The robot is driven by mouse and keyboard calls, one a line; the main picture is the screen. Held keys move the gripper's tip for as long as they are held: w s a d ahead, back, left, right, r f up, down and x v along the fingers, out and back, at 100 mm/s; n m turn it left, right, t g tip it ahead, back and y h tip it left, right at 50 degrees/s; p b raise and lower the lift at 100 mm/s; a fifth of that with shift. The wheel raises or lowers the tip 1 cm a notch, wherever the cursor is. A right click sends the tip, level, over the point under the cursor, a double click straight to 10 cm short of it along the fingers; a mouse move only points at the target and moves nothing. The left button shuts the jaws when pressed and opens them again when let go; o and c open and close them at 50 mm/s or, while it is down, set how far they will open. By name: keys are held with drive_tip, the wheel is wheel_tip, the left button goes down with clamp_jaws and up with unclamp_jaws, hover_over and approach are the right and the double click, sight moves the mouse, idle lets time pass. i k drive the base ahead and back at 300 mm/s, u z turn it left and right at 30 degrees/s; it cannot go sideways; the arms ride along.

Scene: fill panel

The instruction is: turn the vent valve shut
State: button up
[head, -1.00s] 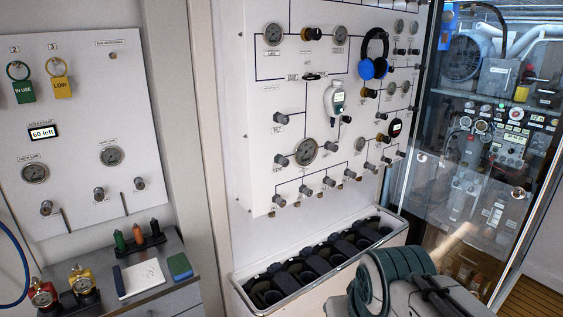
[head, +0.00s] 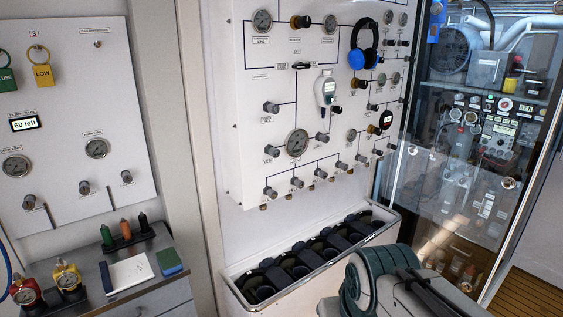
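The white fill panel (head: 255,90) hangs on the wall in the middle of the head view, with gauges, black lines and several knobs. A bottom row of grey valve knobs includes one at the left end (head: 270,192). Higher up are a grey knob (head: 271,107), another below it (head: 272,151) and one right of the big gauge (head: 322,138). The labels are too small to read, so I cannot tell which knob is the vent valve. A grey and teal part of my arm shows at the bottom right; my gripper is not visible.
Blue headphones (head: 364,60) and a handheld meter (head: 325,88) hang on the panel. A white-edged trough (head: 235,280) with dark holders juts out below it. A side panel (head: 75,75) and a grey cabinet (head: 165,295) stand left. A glass enclosure (head: 455,190) stands right.

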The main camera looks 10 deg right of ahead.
sight(274, 152)
drive_tip(key=k, duration=0.6)
drive_tip(key=z, duration=0.6)
drive_tip(key=i, duration=1.25)
drive_tip(key=u, duration=0.5)
